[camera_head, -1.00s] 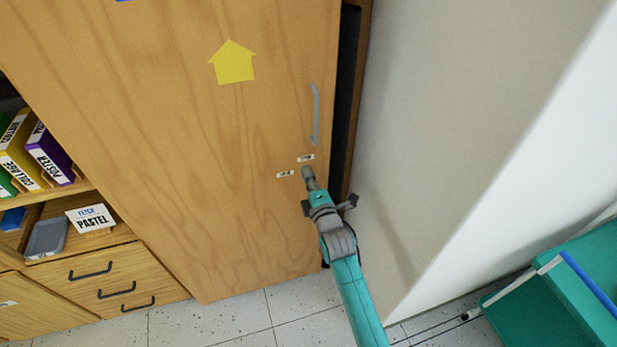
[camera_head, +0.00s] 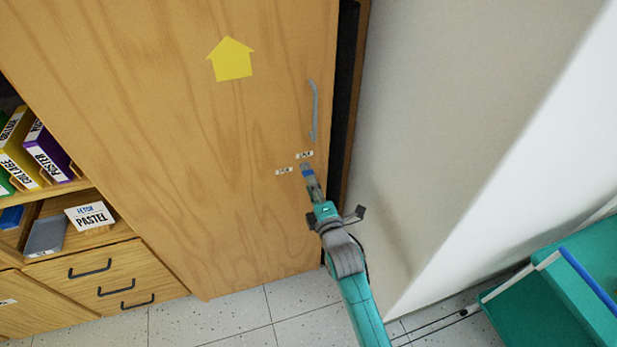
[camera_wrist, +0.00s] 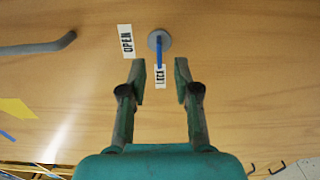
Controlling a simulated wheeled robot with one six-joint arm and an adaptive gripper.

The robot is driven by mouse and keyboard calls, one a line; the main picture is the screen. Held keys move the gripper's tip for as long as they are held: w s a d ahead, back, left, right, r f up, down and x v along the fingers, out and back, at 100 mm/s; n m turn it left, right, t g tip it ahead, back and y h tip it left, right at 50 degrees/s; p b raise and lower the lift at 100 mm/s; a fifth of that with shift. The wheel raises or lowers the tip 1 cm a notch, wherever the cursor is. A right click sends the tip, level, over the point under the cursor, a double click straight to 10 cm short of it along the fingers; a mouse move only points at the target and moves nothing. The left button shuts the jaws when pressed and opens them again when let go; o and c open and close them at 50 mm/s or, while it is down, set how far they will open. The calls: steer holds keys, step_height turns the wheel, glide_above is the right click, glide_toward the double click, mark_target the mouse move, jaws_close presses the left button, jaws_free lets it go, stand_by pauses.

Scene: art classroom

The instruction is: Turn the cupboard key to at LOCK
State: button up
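The cupboard key is a blue bar (camera_wrist: 159,54) on a round grey lock plate (camera_wrist: 155,38). In the wrist view the bar points at the LOCK label (camera_wrist: 160,79), and the OPEN label (camera_wrist: 126,41) is left of the plate. The key (camera_head: 307,173) also shows in the head view, just beyond my gripper (camera_head: 313,188). My gripper (camera_wrist: 160,72) is open, with one finger on each side of the LOCK label and clear space between them. The fingertips stay short of the lock plate and hold nothing.
The wooden cupboard door (camera_head: 190,140) carries a grey handle (camera_head: 314,110) and a yellow arrow (camera_head: 230,59). Shelves with folders (camera_head: 47,150) and drawers (camera_head: 105,280) stand at left. A pale wall (camera_head: 440,130) is close on the right. A teal object (camera_head: 580,280) is at lower right.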

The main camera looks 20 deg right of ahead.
steer(key=s, duration=0.7)
stand_by(0.4)
steer(key=s+f+m+g, duration=0.15)
steer(key=s+m, duration=0.25)
steer(key=s, duration=0.7)
steer(key=s+f+m, duration=0.3)
steer(key=s+m, duration=0.1)
steer(key=s, duration=0.7)
steer(key=s+r+m+g, duration=0.1)
steer(key=s+r+m, duration=0.2)
steer(key=s, duration=0.7)
steer(key=s+r+m, duration=0.4)
steer(key=s+m, duration=0.3)
steer(key=s, duration=0.3)
steer(key=shift+d+g, duration=0.2)
steer(key=shift+g, duration=0.15)
